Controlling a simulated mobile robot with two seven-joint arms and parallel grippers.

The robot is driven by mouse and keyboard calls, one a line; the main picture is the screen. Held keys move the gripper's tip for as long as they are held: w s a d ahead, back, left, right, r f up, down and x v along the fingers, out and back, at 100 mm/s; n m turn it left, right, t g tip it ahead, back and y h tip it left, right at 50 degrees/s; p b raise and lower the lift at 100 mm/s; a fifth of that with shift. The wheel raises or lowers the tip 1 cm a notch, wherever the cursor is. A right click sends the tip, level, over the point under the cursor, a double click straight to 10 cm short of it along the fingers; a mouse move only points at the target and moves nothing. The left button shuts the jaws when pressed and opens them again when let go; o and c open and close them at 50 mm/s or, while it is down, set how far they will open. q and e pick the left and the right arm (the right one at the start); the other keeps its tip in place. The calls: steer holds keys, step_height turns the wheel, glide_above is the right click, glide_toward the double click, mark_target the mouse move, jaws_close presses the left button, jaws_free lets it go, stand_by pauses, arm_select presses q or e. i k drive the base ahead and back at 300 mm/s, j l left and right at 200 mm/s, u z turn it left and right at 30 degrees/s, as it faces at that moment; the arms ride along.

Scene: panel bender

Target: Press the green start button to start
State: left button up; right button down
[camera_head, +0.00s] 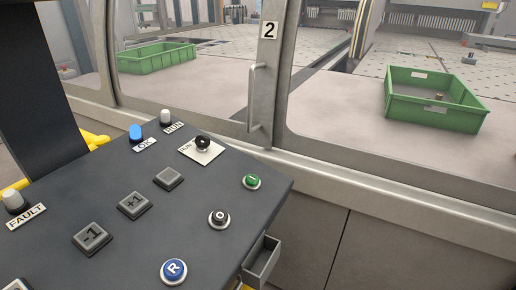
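The green start button (251,181) is a small round button with a light mark on it, near the right edge of the dark control panel (150,215). It sits above and right of a black round button (219,217). Nothing covers it. Neither of my grippers shows in the head view.
The panel also has a blue R button (173,271), square -1 (92,238) and +1 (134,205) keys, a rotary switch (203,142) and lamps marked OK, RUN and FAULT. Behind it stands a machine door with a vertical handle (254,98). Green crates (432,117) lie behind the glass.

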mark_target(252, 180)
steer(key=i+l+u, duration=0.1)
steer(key=u, duration=0.3)
steer(key=i+l+u, duration=0.2)
steer(key=u, duration=0.25)
steer(key=i+l+u, duration=0.1)
steer(key=u, duration=0.3)
steer(key=l, duration=0.1)
